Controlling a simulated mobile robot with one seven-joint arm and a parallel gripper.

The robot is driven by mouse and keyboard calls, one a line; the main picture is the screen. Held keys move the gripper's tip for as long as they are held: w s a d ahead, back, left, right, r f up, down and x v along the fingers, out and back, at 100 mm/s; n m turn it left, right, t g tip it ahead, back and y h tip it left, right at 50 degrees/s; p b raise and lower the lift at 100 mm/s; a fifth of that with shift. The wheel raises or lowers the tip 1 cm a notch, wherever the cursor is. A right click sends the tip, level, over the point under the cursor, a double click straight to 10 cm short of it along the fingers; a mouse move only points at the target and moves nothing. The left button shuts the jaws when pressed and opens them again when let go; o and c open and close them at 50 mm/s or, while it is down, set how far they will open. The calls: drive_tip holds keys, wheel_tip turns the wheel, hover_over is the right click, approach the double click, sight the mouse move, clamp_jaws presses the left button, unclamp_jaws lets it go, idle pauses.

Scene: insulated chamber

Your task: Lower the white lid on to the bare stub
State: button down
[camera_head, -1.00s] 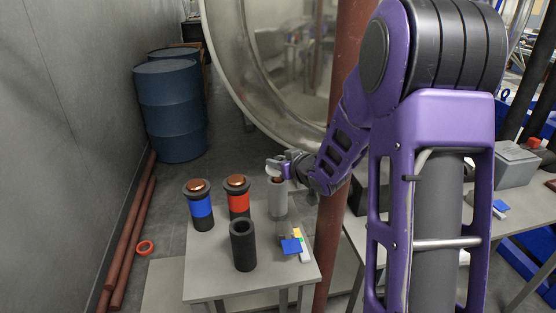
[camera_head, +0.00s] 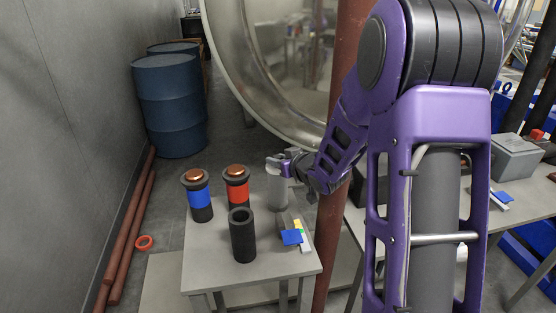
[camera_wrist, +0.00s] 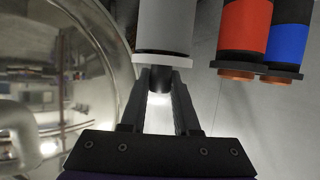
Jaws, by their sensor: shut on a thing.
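The white lid (camera_head: 277,192) is a pale cylinder at the back of the small table, right of the red-banded stub. In the wrist view the lid (camera_wrist: 165,28) has a white flange and a dark knob. My gripper (camera_head: 283,166) is over its top, with the fingers (camera_wrist: 160,85) closed around the knob. The lid looks upright; I cannot tell whether its lower end touches the table. The bare stub (camera_head: 243,240) is a black, open-topped tube in front of the lid and to its left. It stands upright with nothing on it.
The blue-banded stub (camera_head: 200,198) and red-banded stub (camera_head: 238,192) stand behind the bare stub with copper-topped caps. A blue-and-yellow item (camera_head: 293,237) lies right of it. A brown pole (camera_head: 330,235) rises beside the table's right edge.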

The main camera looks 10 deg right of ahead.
drive_tip(key=shift+f, duration=0.2)
idle(0.3)
drive_tip(key=c, duration=0.6)
unclamp_jaws()
drive_tip(key=shift+o, duration=0.2)
